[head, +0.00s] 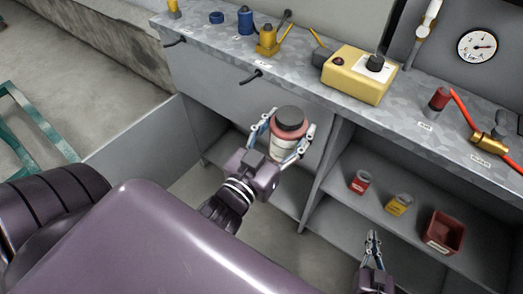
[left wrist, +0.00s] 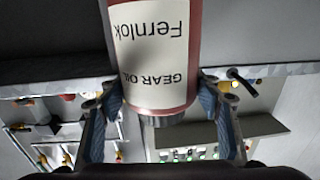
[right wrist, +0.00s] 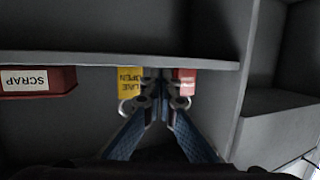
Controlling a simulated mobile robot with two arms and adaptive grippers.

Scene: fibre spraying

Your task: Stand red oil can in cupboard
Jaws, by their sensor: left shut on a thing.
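The red oil can (head: 284,141), with a dark cap and a pale label, is in my left gripper (head: 287,138) in front of the bench. Its label reads "GEAR OIL Fernlok" in the left wrist view (left wrist: 155,60), where the left gripper's fingers (left wrist: 165,105) close on both sides of it. The cupboard (head: 312,175) under the bench is open, with a divider and shelves. The can is held near the left compartment's upper front. My right gripper (head: 372,240) is shut and empty in front of the right compartment; its fingertips meet in the right wrist view (right wrist: 160,90).
The right compartment's shelf carries a small red item (head: 360,182), a yellow tagged item (head: 399,204) and a red scrap bin (head: 443,232). A yellow control box (head: 350,78) stands on the benchtop. A grey panel (head: 130,135) stands out at the left.

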